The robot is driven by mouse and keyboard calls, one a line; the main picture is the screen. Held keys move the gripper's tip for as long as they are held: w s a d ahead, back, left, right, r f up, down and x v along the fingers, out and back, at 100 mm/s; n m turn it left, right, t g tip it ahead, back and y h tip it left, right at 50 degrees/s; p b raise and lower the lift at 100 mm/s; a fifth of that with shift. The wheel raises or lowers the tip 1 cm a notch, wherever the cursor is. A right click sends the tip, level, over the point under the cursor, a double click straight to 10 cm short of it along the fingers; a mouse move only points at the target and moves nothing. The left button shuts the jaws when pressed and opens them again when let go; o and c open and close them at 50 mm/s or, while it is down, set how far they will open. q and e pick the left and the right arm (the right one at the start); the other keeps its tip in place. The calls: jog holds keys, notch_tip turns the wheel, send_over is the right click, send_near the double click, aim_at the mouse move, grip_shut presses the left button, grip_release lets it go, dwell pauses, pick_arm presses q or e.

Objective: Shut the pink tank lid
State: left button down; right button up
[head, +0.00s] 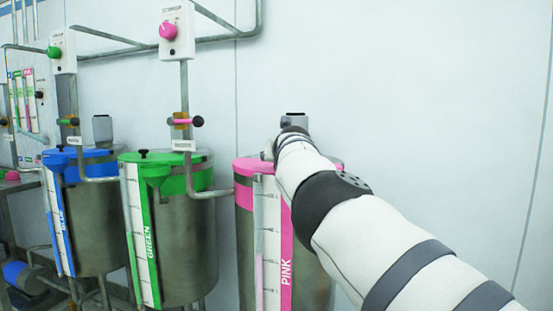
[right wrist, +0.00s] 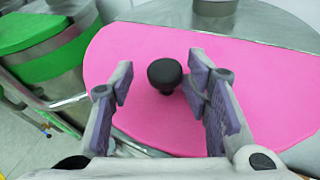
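The pink tank (head: 245,225) stands at the middle of the head view, with my right arm reaching over its top. Its pink lid (head: 248,166) appears to lie flat on the tank top, mostly hidden by the arm there. In the right wrist view the pink lid (right wrist: 125,60) fills the middle, with a black knob (right wrist: 165,75) on it. My right gripper (right wrist: 162,82) is open, its purple-padded fingers apart on either side of the knob. I cannot tell if they touch the lid. My left gripper is in neither view.
The green tank (head: 188,240) and blue tank (head: 95,215) stand to the left, with their lids down. Pipes with a pink knob (head: 168,30) and a green knob (head: 54,52) run above. The wall at right is bare.

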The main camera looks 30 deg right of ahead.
jog(key=shift+s+d+f, duration=0.1)
jog(key=shift+d+f, duration=0.05)
jog(key=shift+f, duration=0.7)
jog(key=r+v, duration=0.1)
jog(key=v, duration=1.1)
jog(key=shift+r, duration=0.2)
